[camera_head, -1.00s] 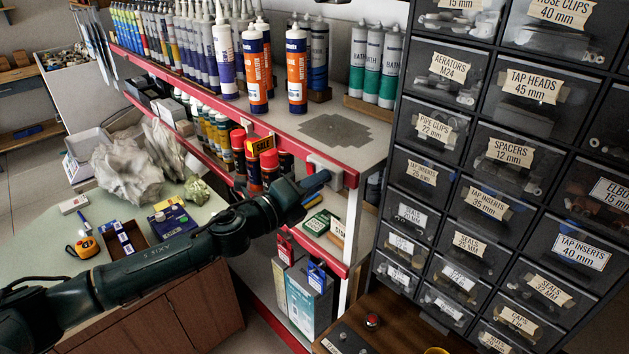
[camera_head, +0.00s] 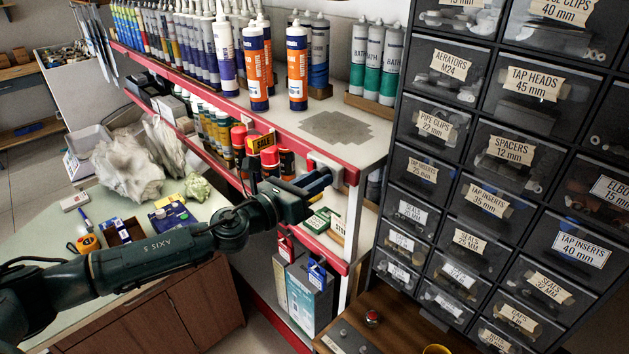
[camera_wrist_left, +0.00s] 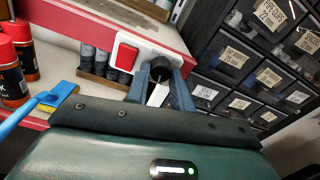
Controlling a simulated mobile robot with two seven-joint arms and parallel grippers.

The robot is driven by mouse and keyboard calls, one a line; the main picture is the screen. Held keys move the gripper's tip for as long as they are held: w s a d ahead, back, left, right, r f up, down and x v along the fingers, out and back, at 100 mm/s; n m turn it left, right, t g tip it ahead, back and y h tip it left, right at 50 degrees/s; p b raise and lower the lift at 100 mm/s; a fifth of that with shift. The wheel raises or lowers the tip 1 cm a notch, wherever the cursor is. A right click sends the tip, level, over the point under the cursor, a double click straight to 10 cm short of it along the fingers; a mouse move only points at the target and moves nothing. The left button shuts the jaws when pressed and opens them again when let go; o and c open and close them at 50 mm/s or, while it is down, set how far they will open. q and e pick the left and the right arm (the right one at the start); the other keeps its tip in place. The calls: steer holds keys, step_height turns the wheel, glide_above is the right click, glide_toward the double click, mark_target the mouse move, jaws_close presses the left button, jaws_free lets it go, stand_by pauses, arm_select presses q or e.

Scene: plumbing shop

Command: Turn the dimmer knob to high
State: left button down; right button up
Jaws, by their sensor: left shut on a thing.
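The dimmer knob (camera_wrist_left: 158,60) is a dark round knob at the shelf's red front edge, seen in the left wrist view between my finger tips. A white plate with a red rocker switch (camera_wrist_left: 127,57) is just left of it. In the head view the pale plate (camera_head: 326,160) shows at the shelf corner, and the knob is hidden by my gripper. My left gripper (camera_head: 322,181) reaches the plate from the left; in the wrist view its two blue-grey fingers (camera_wrist_left: 160,88) are shut on the knob. The knob's setting cannot be read. My right gripper is not in view.
Sealant tubes (camera_head: 297,68) stand on the shelf top (camera_head: 335,128). Red-capped cans (camera_head: 270,160) stand on the shelf below, close to my left wrist. A labelled drawer cabinet (camera_head: 480,150) stands close on the right. A counter (camera_head: 60,240) lies below my left arm.

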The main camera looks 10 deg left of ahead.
arm_select(q)
steer(key=shift+m, duration=1.6)
steer(key=c, duration=1.5)
jaws_free()
steer(key=b+v, duration=0.4)
steer(key=v, duration=0.9)
steer(key=shift+b, duration=0.3)
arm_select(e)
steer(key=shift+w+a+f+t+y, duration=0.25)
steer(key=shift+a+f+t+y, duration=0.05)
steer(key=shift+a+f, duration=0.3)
arm_select(q)
steer(key=shift+s, duration=0.1)
